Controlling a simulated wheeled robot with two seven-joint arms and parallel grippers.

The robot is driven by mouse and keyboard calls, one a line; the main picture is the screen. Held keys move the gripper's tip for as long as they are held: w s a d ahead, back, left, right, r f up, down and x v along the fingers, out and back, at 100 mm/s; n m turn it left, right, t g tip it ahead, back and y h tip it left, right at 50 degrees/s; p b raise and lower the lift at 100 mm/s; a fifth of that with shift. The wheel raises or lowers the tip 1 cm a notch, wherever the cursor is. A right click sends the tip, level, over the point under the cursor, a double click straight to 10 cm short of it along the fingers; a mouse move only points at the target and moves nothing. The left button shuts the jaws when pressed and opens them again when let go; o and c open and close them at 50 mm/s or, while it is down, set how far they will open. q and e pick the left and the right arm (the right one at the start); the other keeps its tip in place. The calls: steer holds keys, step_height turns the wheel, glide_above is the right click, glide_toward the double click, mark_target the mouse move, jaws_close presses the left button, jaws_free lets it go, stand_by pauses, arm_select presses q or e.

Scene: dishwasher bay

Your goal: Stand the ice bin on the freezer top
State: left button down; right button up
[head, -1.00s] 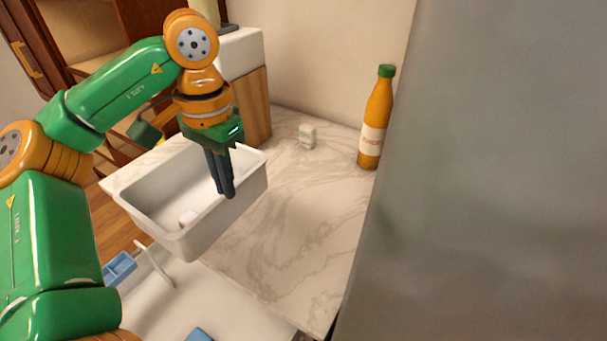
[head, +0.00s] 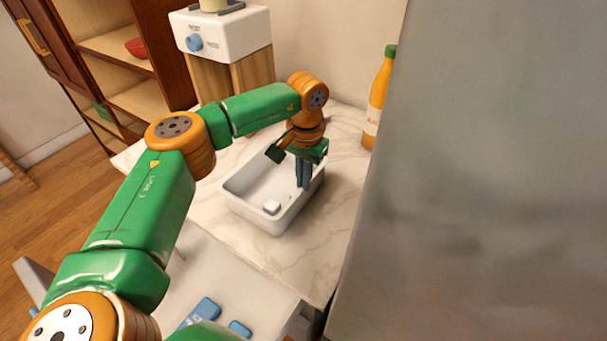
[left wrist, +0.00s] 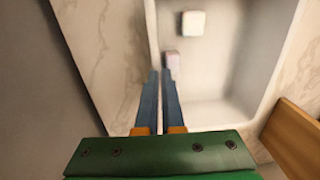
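The ice bin (head: 243,208), a pale open tub, is upright over the marble-patterned top (head: 225,195), which I take to be the freezer top. I cannot tell whether its base touches the surface. My left gripper (head: 303,186) points down at the bin's right wall, its fingers closed on that wall. In the left wrist view the fingertips (left wrist: 161,72) meet the bin's wall, and the bin's inside (left wrist: 215,75) shows two small pale blocks. One block (head: 271,207) shows in the head view. My right gripper is not in view.
An orange bottle (head: 378,100) with a green cap stands at the back right. A large grey panel (head: 480,170) fills the right side. A white appliance with a blue knob (head: 220,32) stands behind on wooden supports. Blue items (head: 198,314) lie in the pale area below the front edge.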

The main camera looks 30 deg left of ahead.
arm_select(q)
steer(key=shift+a+f, duration=0.1)
steer(key=shift+f, duration=0.05)
steer(key=shift+f, duration=0.15)
steer(key=c, duration=1.1)
jaws_free()
steer(key=shift+o, duration=0.2)
steer(key=shift+r, duration=0.2)
step_height(320, 180, up, 12)
steer(key=shift+d, duration=0.3)
